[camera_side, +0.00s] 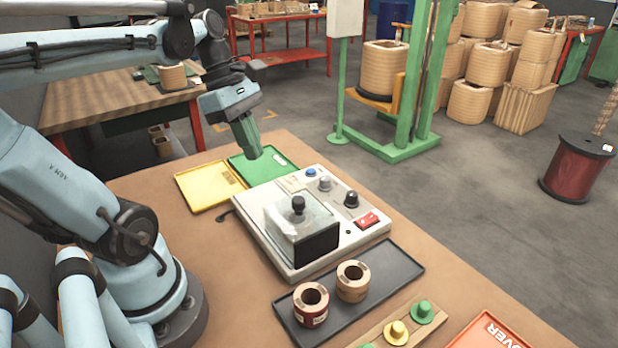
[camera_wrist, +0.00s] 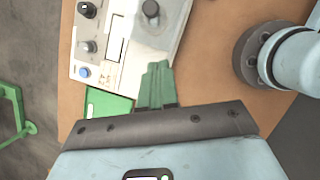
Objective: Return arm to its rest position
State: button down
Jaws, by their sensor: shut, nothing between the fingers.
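My gripper (camera_side: 254,152) hangs above the back of the bench, over the green tray (camera_side: 262,164), with its green fingers pointing down. The fingers are closed together with nothing between them. In the wrist view my gripper (camera_wrist: 157,68) shows near the tester's edge, with part of the green tray (camera_wrist: 108,103) beside it. The tester (camera_side: 315,222) is a white box with knobs, a red switch and a clear cover with a black knob. Two coils, a red-banded one (camera_side: 311,318) and a tan one (camera_side: 352,290), stand upright on the dark tray (camera_side: 402,262).
A yellow tray (camera_side: 208,186) lies left of the green tray. A wooden strip (camera_side: 372,338) with green and yellow pegs and a red-orange tray (camera_side: 487,332) lie at the front right. A green lifting stand (camera_side: 408,140) stands on the floor behind. The air around my gripper looks clear.

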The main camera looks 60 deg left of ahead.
jog(key=x, duration=0.5)
jog(key=d+x, duration=0.1)
jog(key=x, duration=0.1)
jog(key=shift+w+d, duration=0.1)
jog(key=shift+w, duration=0.2)
jog(key=shift+w+d, duration=0.35)
jog(key=shift+d, duration=0.25)
jog(key=shift+w+d, duration=0.3)
jog(key=shift+d, duration=0.25)
jog(key=s+a+r, duration=0.3)
jog(key=a+r, duration=0.5)
jog(key=r, duration=0.1)
jog(key=shift+s+a+r, duration=0.25)
jog(key=shift+a+r, duration=0.05)
jog(key=shift+a, duration=0.05)
